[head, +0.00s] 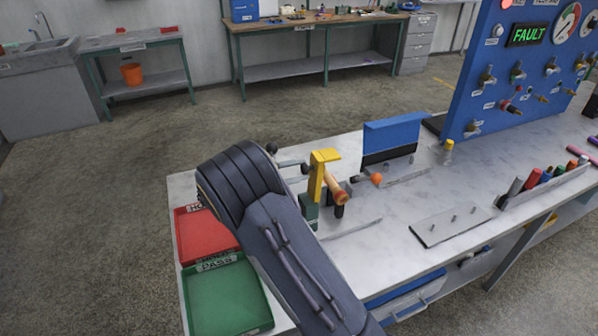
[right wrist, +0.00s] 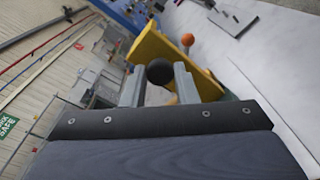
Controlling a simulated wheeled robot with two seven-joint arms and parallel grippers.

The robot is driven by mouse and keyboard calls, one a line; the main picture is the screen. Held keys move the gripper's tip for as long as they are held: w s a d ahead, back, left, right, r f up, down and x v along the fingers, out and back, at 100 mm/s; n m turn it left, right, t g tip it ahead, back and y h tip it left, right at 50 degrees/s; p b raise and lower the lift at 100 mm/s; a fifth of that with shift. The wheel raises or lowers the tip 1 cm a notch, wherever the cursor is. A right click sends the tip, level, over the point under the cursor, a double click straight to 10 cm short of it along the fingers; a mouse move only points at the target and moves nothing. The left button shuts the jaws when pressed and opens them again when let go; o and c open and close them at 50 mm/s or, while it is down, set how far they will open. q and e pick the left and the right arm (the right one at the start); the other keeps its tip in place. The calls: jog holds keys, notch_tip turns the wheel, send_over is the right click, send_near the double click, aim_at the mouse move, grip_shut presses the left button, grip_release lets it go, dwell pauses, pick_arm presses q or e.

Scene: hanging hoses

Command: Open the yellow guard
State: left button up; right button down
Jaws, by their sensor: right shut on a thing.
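The yellow guard (head: 318,175) stands upright on the white bench, with a flat yellow top plate and a tan, roller-like part beside it. In the right wrist view the yellow guard (right wrist: 151,50) fills the space behind my fingertips. My right gripper (head: 303,169) is beside the guard on its left, its arm coming up from below. Its two grey fingers (right wrist: 160,80) are shut on a black ball knob (right wrist: 160,72). The knob's join to the guard is hidden. My left gripper is not in view.
A red tray (head: 205,235) and a green tray (head: 228,298) lie left of my arm. An orange ball (head: 376,180) and a blue-topped fixture (head: 391,135) are right of the guard. A blue panel reading FAULT (head: 526,35) stands at the back right.

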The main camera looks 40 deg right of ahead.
jog(key=shift+w+a+f+h, duration=0.1)
jog(key=shift+a+f+h, duration=0.15)
jog(key=shift+a+h, duration=0.2)
jog(key=c, duration=1.1)
grip_release()
jog(key=shift+c, duration=0.2)
jog(key=b+v, duration=0.2)
jog(key=v, duration=0.5)
jog(key=shift+a, duration=0.35)
jog(key=shift+w+f, duration=0.1)
